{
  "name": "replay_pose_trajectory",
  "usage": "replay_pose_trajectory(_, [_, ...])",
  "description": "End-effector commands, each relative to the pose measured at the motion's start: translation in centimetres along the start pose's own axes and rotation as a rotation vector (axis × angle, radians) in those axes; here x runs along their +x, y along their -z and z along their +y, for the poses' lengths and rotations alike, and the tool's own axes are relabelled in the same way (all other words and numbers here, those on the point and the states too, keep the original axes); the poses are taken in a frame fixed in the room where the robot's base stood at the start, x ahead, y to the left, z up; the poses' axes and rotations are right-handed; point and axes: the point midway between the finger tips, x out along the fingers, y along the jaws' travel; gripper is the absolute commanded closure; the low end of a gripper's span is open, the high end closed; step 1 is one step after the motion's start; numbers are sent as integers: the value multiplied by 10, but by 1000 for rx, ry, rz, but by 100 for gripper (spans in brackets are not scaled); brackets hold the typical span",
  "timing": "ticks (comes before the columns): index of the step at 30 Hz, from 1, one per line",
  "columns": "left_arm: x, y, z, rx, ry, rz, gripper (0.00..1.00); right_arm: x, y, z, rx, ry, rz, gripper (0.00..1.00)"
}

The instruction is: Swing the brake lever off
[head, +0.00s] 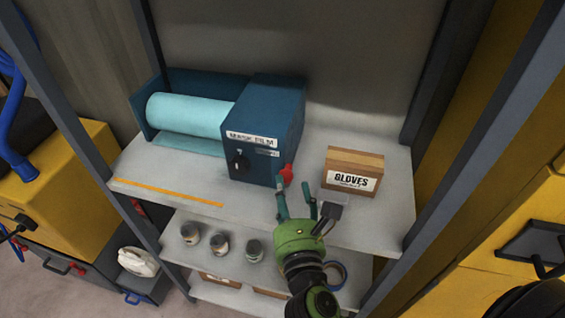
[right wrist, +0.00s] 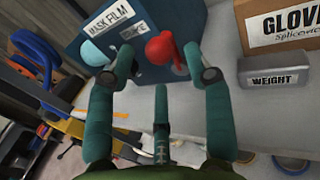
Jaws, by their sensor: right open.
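A dark blue mask film dispenser (head: 275,115) with a light blue film roll (head: 190,111) stands on the upper shelf. A red lever (head: 287,173) sticks out low on its right side. The red lever (right wrist: 162,47) also shows in the right wrist view, ahead of and between the fingertips. A black knob (head: 240,160) is on the dispenser's front. My right gripper (head: 296,188) is open and empty, its fingers pointing at the lever; contact cannot be told. The right gripper (right wrist: 158,65) shows spread fingers in the right wrist view. My left gripper is out of view.
A gloves box (head: 353,172) stands right of the dispenser. A grey weight (right wrist: 274,82) lies in front of it, close to my right finger. Several jars (head: 219,243) stand on the lower shelf. Shelf posts (head: 465,150) flank the space.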

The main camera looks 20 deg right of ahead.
Motion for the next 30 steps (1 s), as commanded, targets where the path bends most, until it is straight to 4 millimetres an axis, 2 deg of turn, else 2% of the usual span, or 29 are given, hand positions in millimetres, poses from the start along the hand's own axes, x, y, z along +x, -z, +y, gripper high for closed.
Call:
replay_pose_trajectory(2, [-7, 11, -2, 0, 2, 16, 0, 12, -3, 0, 0, 0, -1, 48])
replay_pose_trajectory(5, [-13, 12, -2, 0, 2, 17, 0, 28, -4, 0, 0, -1, 0, 48])
replay_pose_trajectory(12, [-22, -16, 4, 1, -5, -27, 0, 57, -1, 0, 2, -1, 1, 48])
replay_pose_trajectory(16, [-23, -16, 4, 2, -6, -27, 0, 62, 0, 0, 4, -1, 3, 48])
replay_pose_trajectory(22, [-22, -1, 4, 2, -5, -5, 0, 62, 1, 0, 5, -1, 3, 48])
replay_pose_trajectory(23, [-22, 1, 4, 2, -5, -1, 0, 62, 1, 0, 5, -1, 3, 52])
replay_pose_trajectory(24, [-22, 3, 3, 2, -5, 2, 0, 62, 1, 0, 5, -1, 3, 68])
replay_pose_trajectory(26, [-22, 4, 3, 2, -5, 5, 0, 62, 1, 0, 5, -1, 3, 92])
replay_pose_trajectory(27, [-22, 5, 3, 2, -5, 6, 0, 62, 1, 0, 5, -1, 3, 100])
replay_pose_trajectory(30, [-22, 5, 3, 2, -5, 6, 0, 62, 1, 0, 5, -1, 2, 100])
